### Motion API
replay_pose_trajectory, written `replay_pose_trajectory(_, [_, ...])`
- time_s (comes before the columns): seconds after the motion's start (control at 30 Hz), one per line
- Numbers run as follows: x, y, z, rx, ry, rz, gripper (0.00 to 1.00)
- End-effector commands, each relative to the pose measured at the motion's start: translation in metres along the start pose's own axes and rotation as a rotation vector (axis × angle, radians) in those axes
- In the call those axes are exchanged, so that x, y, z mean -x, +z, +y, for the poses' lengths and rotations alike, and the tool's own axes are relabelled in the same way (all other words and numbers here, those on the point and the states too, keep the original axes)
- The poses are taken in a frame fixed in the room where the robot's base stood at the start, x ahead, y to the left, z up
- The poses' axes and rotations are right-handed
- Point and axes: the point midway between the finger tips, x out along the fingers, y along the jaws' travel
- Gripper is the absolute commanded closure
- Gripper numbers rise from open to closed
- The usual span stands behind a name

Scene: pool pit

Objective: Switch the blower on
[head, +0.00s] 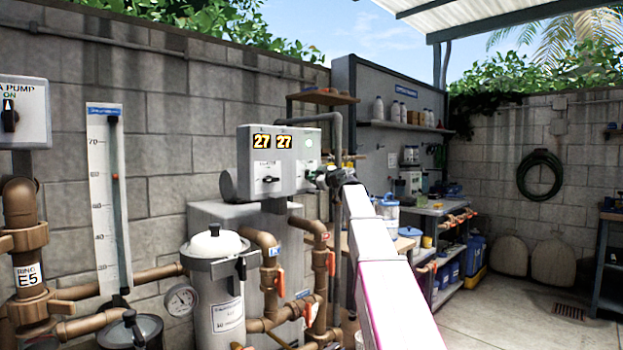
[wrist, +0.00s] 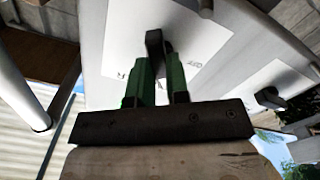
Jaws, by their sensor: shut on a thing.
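A grey control box (head: 246,150) on the block wall carries two displays reading 27, a green light and a black rotary knob on a white label. My gripper (head: 318,174) is at the right part of this box, where it hides what lies behind it. In the wrist view my gripper (wrist: 159,78) has its green fingers shut on a dark switch knob (wrist: 155,42), one finger on each side.
A second dark knob (wrist: 268,97) sits on its own label beside the held one. Below the box are a filter canister (head: 215,285) and brown pipes (head: 262,240) with orange handles. A pump switch box (head: 22,112) is at the far left. Open floor (head: 490,315) lies at the right.

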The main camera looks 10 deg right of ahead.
Motion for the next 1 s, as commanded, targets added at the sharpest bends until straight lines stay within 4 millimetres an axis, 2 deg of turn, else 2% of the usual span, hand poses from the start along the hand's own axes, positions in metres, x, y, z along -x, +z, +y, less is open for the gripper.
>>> replay_pose_trajectory(0.5, [0.0003, 0.0004, -0.0008, -0.563, -0.001, -0.001, 1.0])
replay_pose_trajectory(0.63, [0.0004, 0.0004, -0.0007, -0.634, -0.001, -0.001, 1.0])
replay_pose_trajectory(0.87, [0.0004, 0.0003, -0.0007, -0.644, -0.001, 0.0, 1.0])
replay_pose_trajectory(0.9, [0.0004, 0.0003, -0.0007, -0.644, -0.001, 0.0, 0.7])
replay_pose_trajectory(0.97, [0.0004, 0.0003, -0.0006, -0.643, -0.001, 0.0, 0.53])
replay_pose_trajectory(1.0, [0.0003, 0.0002, -0.0006, -0.643, -0.001, 0.0, 0.53])
